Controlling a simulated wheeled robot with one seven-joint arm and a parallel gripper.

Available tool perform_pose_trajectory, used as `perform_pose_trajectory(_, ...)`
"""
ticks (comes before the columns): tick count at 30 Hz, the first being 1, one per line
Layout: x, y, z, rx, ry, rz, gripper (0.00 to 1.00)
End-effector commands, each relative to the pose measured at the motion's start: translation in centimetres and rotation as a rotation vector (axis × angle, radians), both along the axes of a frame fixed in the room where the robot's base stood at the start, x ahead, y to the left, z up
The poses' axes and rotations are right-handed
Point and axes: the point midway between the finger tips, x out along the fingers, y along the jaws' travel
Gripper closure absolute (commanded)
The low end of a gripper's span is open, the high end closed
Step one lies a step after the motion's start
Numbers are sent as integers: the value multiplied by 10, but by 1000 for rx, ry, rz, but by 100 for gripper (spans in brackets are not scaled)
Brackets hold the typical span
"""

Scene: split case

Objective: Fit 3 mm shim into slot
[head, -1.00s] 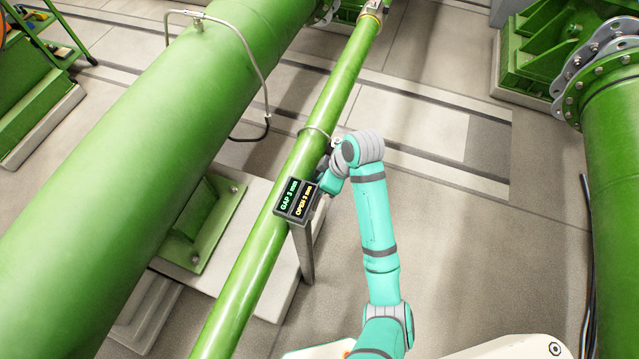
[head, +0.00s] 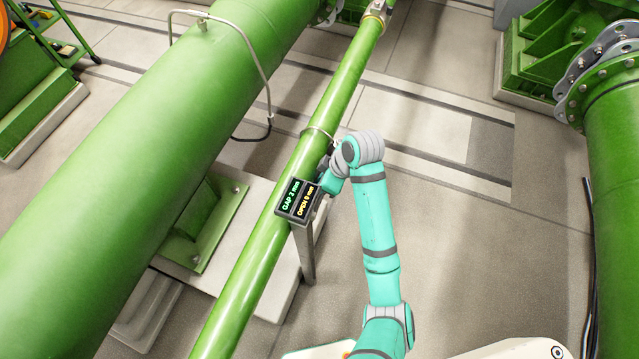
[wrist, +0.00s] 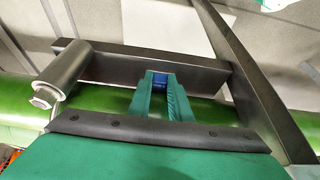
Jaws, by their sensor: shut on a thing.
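In the wrist view my gripper (wrist: 159,82) has its two green fingers shut on a small blue piece (wrist: 160,80), which looks like the shim. The fingertips and the blue piece lie against the dark steel crossbar (wrist: 110,60) of a bracket. I cannot make out the slot or whether the blue piece is inside it. In the head view my gripper is mostly hidden at the bracket beside the thin green pipe (head: 335,95). A small display (head: 298,200) there shows "GAP 3 mm" in green and what looks like "OPEN 0 mm" in yellow.
A steel roller (wrist: 65,75) sticks out at the bracket's left end, and a slanted steel arm (wrist: 245,80) closes its right. A large green pipe (head: 130,150) runs along the left in the head view.

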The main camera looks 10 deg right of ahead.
Motion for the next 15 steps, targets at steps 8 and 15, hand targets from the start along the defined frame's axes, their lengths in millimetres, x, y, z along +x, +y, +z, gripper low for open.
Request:
perform_pose_trajectory(8, 0, 0, 0, 1, -1, 1, 100)
perform_pose_trajectory(15, 0, 0, 0, 1, -1, 0, 80)
